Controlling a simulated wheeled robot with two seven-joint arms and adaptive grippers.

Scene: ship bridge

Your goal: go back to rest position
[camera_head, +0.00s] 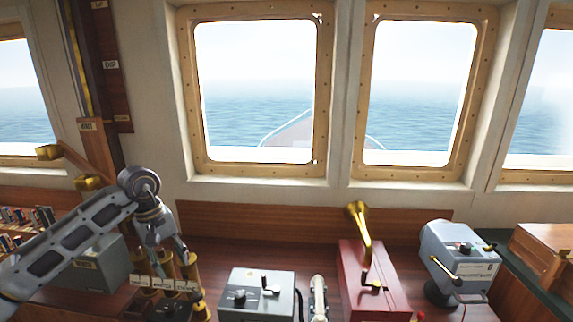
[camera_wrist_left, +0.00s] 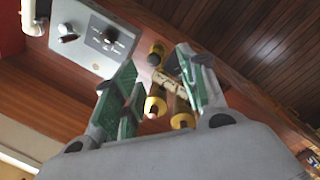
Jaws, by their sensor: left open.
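My left arm comes in from the left in the head view, and its gripper (camera_head: 176,262) hangs over the left part of the wooden console, close to a group of brass cylinders (camera_head: 190,272) with small labels. In the left wrist view the left gripper (camera_wrist_left: 160,85) is open, with its two green-lined fingers apart and nothing held between them. The brass cylinders (camera_wrist_left: 155,104) show beyond the gap between the fingers. I cannot tell whether a finger touches them. My right gripper is in neither view.
A white handset (camera_head: 318,298) lies between the first two. Brass levers (camera_head: 88,183) stick out above my left arm. Windows line the back wall.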

